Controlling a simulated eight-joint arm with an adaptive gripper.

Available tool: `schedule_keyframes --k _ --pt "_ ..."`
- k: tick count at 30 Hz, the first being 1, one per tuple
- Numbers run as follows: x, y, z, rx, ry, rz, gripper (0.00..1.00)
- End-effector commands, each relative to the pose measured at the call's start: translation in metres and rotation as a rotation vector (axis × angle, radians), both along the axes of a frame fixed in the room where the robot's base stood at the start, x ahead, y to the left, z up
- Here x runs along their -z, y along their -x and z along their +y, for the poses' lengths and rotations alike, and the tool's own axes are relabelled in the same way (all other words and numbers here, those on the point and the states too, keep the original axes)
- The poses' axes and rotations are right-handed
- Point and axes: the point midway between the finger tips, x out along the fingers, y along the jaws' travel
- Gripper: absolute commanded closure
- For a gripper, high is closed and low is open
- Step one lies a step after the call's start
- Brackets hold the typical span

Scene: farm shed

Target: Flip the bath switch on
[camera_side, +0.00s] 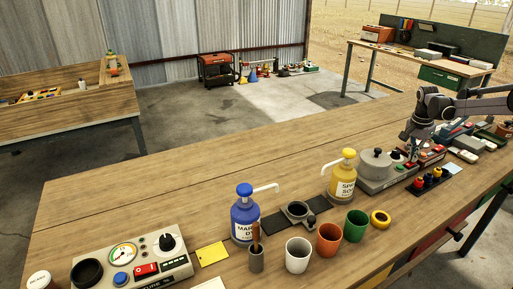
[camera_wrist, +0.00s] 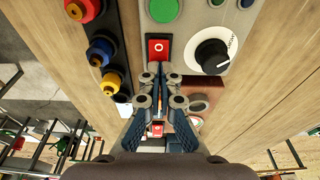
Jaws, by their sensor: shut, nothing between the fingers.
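A red rocker switch (camera_wrist: 158,48) marked with an O is set in a grey panel (camera_wrist: 182,52) at the top centre of the wrist view. A black knob (camera_wrist: 211,56) is to its right and a green button (camera_wrist: 163,10) above it. In the side view, a grey unit (camera_side: 372,183) with a round metal-lidded pot (camera_side: 375,163) stands below my gripper (camera_side: 408,140). My gripper also shows in the wrist view (camera_wrist: 158,72), shut and empty. Its tips are close to the switch's lower edge; I cannot tell whether they touch.
A black holder with red, yellow and blue knobs (camera_side: 430,179) stands beside the unit. A yellow bottle (camera_side: 342,177), blue bottle (camera_side: 244,212) and several cups are left of it. Another control box (camera_side: 135,262) with a red switch is at the front left. The bench's rear left is clear.

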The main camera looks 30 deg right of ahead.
Motion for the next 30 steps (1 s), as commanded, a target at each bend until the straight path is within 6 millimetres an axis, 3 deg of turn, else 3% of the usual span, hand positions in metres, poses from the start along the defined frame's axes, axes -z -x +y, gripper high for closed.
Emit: schedule_keyframes --k 17,30 --pt "0.011 0.0 -0.011 0.002 -0.111 0.0 1.0" --pt "0.012 0.0 -0.006 0.002 -0.105 0.001 1.0"
